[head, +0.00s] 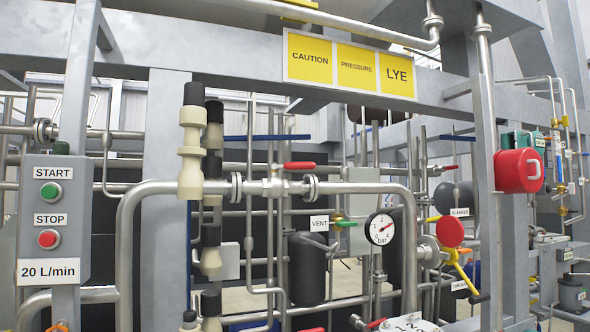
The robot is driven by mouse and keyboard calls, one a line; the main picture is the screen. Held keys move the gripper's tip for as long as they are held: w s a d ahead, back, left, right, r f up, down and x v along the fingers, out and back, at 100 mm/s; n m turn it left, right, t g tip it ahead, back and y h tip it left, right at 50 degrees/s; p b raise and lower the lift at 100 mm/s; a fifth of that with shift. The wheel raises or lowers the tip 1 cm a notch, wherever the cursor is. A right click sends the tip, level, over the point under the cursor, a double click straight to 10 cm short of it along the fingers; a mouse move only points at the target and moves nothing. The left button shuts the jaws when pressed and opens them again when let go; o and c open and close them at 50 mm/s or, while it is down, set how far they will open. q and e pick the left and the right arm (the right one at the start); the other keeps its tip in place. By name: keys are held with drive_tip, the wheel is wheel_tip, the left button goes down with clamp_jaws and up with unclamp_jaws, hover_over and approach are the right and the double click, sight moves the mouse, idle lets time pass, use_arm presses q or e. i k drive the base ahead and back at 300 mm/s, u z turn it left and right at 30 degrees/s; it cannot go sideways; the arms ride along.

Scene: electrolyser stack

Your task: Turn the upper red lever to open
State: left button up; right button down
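The upper red lever (299,165) sits on top of a silver valve (272,187) in the thick horizontal pipe, near the middle of the head view. Its red handle points right from the valve stem and lies roughly parallel to the pipe. Flanges stand on both sides of the valve. Another red lever (311,330) shows partly at the bottom edge, below it. Neither of my grippers is in view, and nothing is seen touching the upper lever.
A pressure gauge (380,229) and a green-handled vent valve (345,224) are below right of the lever. Cream and black stacked parts (191,170) stand upright to its left. A START/STOP box (53,220) is at far left. A grey post (489,200) stands right.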

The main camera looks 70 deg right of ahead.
sight(295, 165)
drive_tip(key=z, duration=0.85)
drive_tip(key=i, duration=0.85)
drive_tip(key=z, duration=0.95)
